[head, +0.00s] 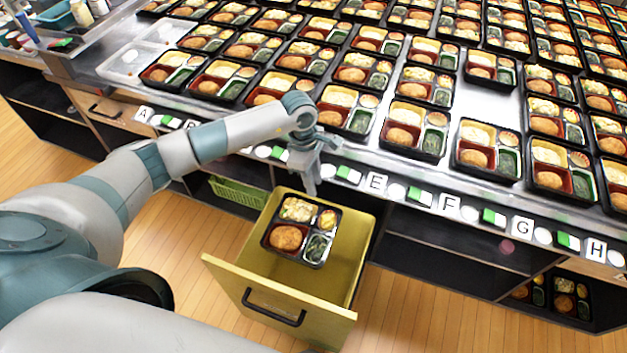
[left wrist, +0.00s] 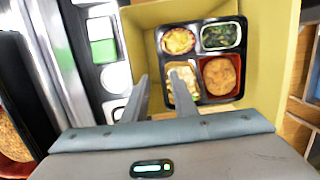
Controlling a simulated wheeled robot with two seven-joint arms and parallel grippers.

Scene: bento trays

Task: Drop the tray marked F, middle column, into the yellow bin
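A black bento tray (head: 300,230) with rice, a round brown patty, greens and an orange side dish is inside the open yellow bin (head: 335,292). It also shows in the left wrist view (left wrist: 206,110), within the bin's yellow walls (left wrist: 262,18). Whether it rests on the bin floor is hard to tell. My left gripper (head: 313,188) is above the bin's back edge, close to the tray's back side. In the left wrist view its fingers (left wrist: 158,92) are apart, with one overlapping the tray's edge in the picture. My right gripper is not visible. The F label (head: 447,202) is on the counter's front edge.
Many filled trays stand in rows on the metal counter; one (head: 488,150) is near the F label. A bare patch (head: 492,100) lies behind it. A green basket (head: 240,192) sits on a shelf left of the bin. The wooden floor (head: 420,310) right of the bin is clear.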

